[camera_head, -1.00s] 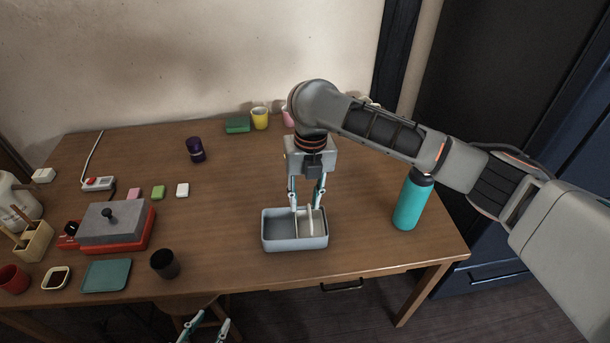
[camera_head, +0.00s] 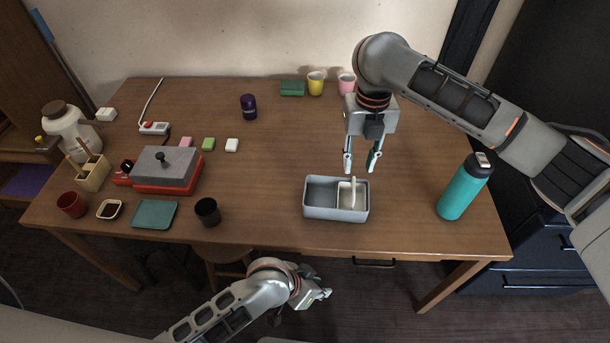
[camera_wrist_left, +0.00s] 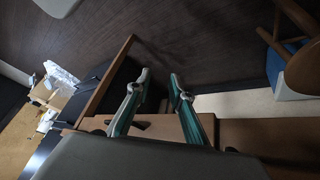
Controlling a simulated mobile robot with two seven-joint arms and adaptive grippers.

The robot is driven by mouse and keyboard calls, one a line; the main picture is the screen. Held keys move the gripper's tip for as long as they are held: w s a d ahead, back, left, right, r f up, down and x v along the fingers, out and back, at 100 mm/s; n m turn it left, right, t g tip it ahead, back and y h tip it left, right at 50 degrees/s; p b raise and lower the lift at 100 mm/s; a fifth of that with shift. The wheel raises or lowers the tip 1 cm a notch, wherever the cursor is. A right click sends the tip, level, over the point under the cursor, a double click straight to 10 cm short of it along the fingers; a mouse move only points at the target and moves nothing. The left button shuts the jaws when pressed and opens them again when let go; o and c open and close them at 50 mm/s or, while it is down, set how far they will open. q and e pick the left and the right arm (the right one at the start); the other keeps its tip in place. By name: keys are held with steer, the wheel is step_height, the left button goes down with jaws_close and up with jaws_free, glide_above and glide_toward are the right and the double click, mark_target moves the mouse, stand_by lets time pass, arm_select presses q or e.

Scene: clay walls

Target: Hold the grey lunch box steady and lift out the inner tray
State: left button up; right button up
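The grey lunch box (camera_head: 320,213) stands near the table's front edge in the head view. The pale inner tray (camera_head: 346,201), with an upright cream handle (camera_head: 353,191), sits in the box's right half. My right gripper (camera_head: 359,170) points down, open and empty, just above and behind the tray handle, apart from it. My left gripper (camera_head: 323,287) is low in front of the table, below the box in the picture and away from it. The left wrist view shows its two fingers (camera_wrist_left: 159,75) apart with nothing between them.
A teal bottle (camera_head: 464,188) stands right of the box. A black cup (camera_head: 207,212), a green tray (camera_head: 154,214) and a red-based grey press (camera_head: 166,170) are to the left. A stool (camera_head: 222,256) is under the front edge. Tabletop between the black cup and box is clear.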

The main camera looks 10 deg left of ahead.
arm_select(q)
steer(key=d+r+n+h, duration=0.2)
steer(key=d+r+h, duration=0.2)
steer(key=d+r, duration=0.2)
step_height(320, 180, up, 23)
steer(key=m+t+y, duration=0.3)
steer(key=m+t, duration=0.2)
steer(key=t, duration=0.1)
glide_above(326, 177)
steer(key=s+a, duration=0.2)
step_height(326, 177, down, 4)
steer(key=w+n+g+y, duration=0.2)
steer(key=w+n, duration=0.1)
steer(key=s+a+f+n+g+y, duration=0.1)
steer(key=s+n+g, duration=0.1)
steer(key=s+a+f+n+g+y, duration=0.1)
steer(key=s+n+g, duration=0.1)
steer(key=n+g, duration=0.1)
steer(key=s+a+f+n+g+y, duration=0.1)
steer(key=s+n+g, duration=0.1)
steer(key=shift+a+f+n+y, duration=0.1)
steer(key=shift+f+n+y, duration=0.2)
steer(key=shift+y, duration=0.1)
steer(key=shift+f+g, duration=0.3)
steer(key=shift+f, duration=3.55)
